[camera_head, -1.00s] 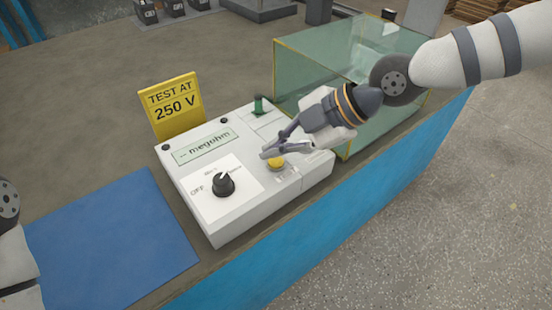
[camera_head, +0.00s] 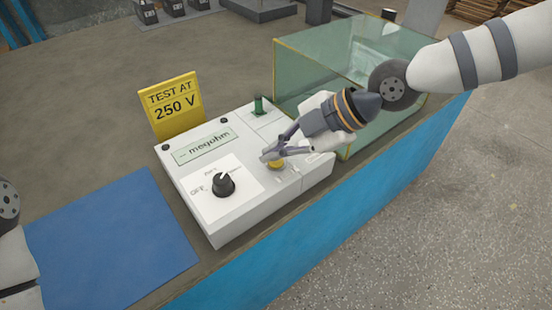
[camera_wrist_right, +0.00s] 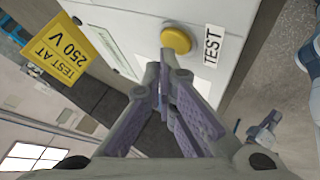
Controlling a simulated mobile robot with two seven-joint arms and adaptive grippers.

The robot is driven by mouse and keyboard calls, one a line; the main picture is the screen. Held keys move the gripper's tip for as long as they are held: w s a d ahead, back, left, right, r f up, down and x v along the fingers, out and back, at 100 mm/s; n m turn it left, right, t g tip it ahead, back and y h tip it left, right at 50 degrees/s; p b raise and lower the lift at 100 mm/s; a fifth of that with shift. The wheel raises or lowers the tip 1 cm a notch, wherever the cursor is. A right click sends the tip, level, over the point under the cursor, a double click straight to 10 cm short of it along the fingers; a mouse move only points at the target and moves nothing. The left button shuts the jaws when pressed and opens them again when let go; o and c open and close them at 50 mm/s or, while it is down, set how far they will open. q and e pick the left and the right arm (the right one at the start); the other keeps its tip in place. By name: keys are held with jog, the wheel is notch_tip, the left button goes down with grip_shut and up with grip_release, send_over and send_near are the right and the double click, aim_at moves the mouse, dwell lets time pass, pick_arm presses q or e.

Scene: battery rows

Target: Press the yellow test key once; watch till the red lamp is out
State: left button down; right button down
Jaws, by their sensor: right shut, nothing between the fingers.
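The yellow test key (camera_head: 276,165) is a round button on the white megohm tester (camera_head: 222,222). In the right wrist view the key (camera_wrist_right: 176,40) stands beside a "TEST" label, just beyond my fingertips. My right gripper (camera_head: 268,157) is shut and empty, its tips over the key and partly covering it in the head view. The right wrist view also shows the closed fingers (camera_wrist_right: 165,62). I cannot tell whether they touch the key. No red lamp can be made out in either view. My left gripper is out of view; only part of my left arm shows at the left edge.
A black dial (camera_head: 223,185) and a green terminal (camera_head: 258,106) stand on the tester. A yellow "TEST AT 250 V" sign (camera_head: 172,105) stands behind it. A glass box (camera_head: 310,75) is close behind my right gripper. A blue mat (camera_head: 110,240) lies clear at left.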

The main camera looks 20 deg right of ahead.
aim_at(277, 165)
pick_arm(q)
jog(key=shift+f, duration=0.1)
pick_arm(e)
jog(key=shift+f, duration=0.4)
dwell(0.5)
dwell(0.3)
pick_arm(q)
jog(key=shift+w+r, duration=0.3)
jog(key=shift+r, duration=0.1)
pick_arm(e)
jog(key=shift+r, duration=0.85)
